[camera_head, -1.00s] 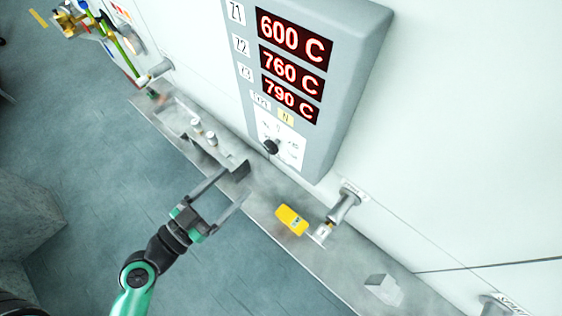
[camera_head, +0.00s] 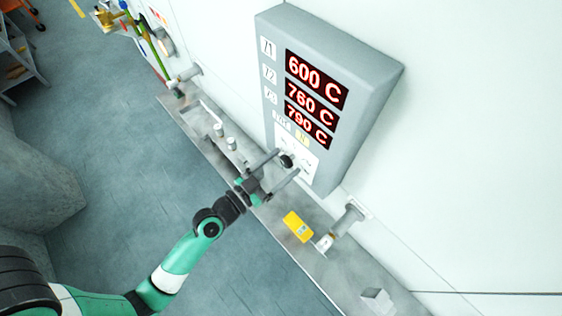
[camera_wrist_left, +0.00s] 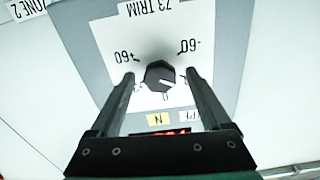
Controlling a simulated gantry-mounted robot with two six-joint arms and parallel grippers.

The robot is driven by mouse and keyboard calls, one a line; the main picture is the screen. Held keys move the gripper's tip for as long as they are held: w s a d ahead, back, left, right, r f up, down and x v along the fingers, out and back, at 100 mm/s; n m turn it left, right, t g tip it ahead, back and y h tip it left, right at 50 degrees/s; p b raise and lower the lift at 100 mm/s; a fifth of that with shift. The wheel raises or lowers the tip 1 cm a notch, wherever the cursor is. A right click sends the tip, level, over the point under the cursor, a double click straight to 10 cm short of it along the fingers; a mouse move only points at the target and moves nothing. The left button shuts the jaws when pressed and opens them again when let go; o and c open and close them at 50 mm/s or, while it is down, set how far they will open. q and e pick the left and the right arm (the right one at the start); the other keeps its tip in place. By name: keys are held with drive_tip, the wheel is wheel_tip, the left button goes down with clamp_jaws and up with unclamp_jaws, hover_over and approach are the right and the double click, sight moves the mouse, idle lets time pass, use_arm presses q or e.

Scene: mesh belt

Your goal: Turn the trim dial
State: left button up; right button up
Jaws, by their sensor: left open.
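The trim dial (camera_head: 286,160) is a black knob on a white plate at the bottom of the grey display panel. In the left wrist view the dial (camera_wrist_left: 159,76) sits on the plate marked "Z3 TRIM", with -60 and +60 marks and a 0 mark. My left gripper (camera_head: 287,161) is open at the panel, one finger on either side of the dial. In the left wrist view the left gripper (camera_wrist_left: 160,82) shows clear gaps between both fingers and the dial. My right gripper is in neither current view.
The grey panel (camera_head: 365,105) shows 600 C, 760 C and 790 C in red. Below it runs a metal ledge (camera_head: 268,213) carrying a yellow device (camera_head: 298,226), small cylinders (camera_head: 231,144) and a pale block (camera_head: 376,300). A pipe fitting (camera_head: 347,219) juts from the wall.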

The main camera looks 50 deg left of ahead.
use_arm(q)
clamp_jaws()
idle(0.3)
drive_tip(key=shift+n, duration=0.3)
drive_tip(key=n, duration=0.5)
drive_tip(key=n+p, duration=0.1)
drive_tip(key=n, duration=0.5)
drive_tip(key=shift+n, duration=0.3)
idle(0.4)
unclamp_jaws()
